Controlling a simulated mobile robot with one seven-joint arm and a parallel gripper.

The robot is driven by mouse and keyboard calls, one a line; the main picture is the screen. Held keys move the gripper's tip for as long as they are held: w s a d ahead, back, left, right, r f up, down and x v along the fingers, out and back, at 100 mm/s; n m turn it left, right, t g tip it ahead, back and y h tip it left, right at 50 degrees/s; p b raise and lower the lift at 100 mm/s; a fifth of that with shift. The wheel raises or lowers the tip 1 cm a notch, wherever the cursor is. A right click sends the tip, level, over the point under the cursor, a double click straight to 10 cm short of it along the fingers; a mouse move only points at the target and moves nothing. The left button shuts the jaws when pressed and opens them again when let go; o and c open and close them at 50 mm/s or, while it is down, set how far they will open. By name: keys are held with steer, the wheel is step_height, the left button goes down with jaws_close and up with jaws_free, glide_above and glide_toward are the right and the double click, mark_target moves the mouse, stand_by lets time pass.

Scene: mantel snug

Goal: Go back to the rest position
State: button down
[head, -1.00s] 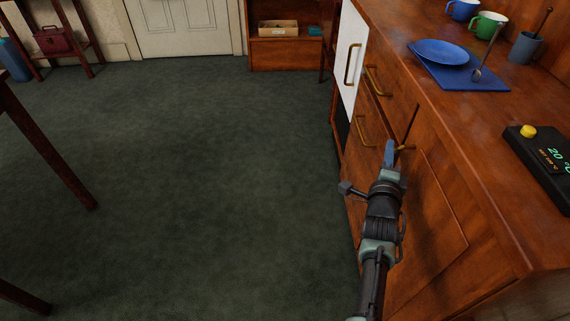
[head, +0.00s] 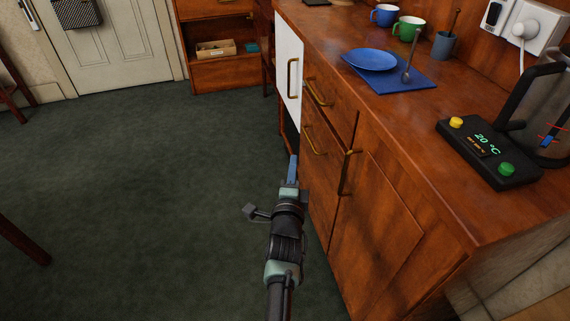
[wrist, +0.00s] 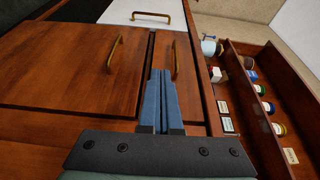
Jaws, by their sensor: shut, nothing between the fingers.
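My gripper (head: 292,170) is in the head view, in front of the wooden cabinet (head: 375,225), low and just left of its door and drawer fronts. It holds nothing. In the wrist view its two blue fingers (wrist: 160,95) lie side by side, closed together. Brass handles (head: 346,172) on the cabinet front are near the gripper but apart from it in the head view. The cabinet door and the drawers look closed.
On the counter are a blue plate (head: 370,60), a blue mat (head: 420,80), mugs (head: 408,28) and a kettle base (head: 487,152). A table leg (head: 24,240) stands at left. Green carpet (head: 150,190) is clear between. The wrist view shows a shelf of jars (wrist: 268,107).

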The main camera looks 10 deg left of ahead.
steer(key=shift+s+a, duration=0.2)
steer(key=shift+a, duration=0.3)
steer(key=shift+s+a, duration=0.2)
steer(key=shift+a, duration=0.25)
steer(key=s+d+r+n+t, duration=0.2)
steer(key=r+n, duration=0.2)
steer(key=r, duration=1.3)
steer(key=s+d+r+n+t, duration=0.25)
steer(key=r+n, duration=0.25)
steer(key=r, duration=1.2)
steer(key=s+d+r+n+t, duration=0.1)
steer(key=s+r+n+t, duration=0.15)
steer(key=s+r, duration=0.5)
steer(key=s+d+r+n+t+h+p, duration=0.1)
steer(key=s+r+n, duration=0.2)
steer(key=s+r, duration=0.45)
steer(key=s+d+r+n+t, duration=0.1)
steer(key=s+d+r+n, duration=0.15)
steer(key=s+r, duration=0.5)
step_height(320, 180, up, 26)
steer(key=p, duration=2.6)
steer(key=shift+a+p, duration=0.4)
steer(key=shift+a, duration=0.05)
